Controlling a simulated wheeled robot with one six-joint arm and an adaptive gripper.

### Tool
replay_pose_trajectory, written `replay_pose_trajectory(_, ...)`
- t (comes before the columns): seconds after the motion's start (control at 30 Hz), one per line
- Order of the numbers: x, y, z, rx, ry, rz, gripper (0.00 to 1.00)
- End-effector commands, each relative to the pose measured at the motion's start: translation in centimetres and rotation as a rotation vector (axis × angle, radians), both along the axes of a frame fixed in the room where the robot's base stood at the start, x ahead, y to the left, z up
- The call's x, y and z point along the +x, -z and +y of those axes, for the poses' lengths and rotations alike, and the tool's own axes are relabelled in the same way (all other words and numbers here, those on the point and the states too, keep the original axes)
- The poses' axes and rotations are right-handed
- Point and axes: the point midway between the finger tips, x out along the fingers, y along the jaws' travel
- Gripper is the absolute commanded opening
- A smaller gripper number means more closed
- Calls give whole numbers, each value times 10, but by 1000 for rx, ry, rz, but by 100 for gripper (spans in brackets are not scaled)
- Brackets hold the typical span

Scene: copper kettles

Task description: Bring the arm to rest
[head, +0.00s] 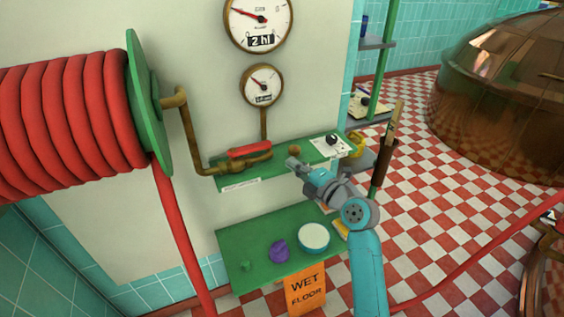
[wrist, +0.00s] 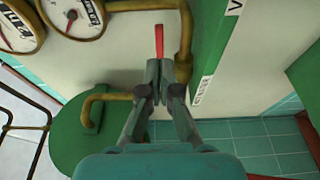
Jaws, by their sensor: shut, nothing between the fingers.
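My teal and grey arm reaches up from the bottom of the head view. My gripper (head: 294,163) is in front of the upper green shelf, by its front edge in the picture; I cannot tell its exact distance. In the wrist view the two grey fingers of my gripper (wrist: 160,72) are together, with nothing between them. The red valve handle (wrist: 159,40) shows just beyond the fingertips there, and the handle (head: 249,149) lies left of my gripper in the head view.
The upper green shelf (head: 233,180) carries a brown ball (head: 294,150) and a black-knobbed item. A red hose reel (head: 75,105) stands left.

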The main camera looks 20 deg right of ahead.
Motion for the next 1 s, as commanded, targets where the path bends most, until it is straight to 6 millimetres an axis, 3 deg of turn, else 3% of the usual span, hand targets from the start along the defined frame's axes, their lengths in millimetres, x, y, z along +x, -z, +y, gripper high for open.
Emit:
replay_pose_trajectory(0.23,-23,0,-25,1,2,1,0)
replay_pose_trajectory(0.57,-30,3,-28,8,2,5,0)
replay_pose_trajectory(0.67,-37,17,-23,49,16,30,0)
replay_pose_trajectory(0.77,-52,43,-14,134,51,76,0)
replay_pose_trajectory(1.0,-111,116,13,400,173,202,0)
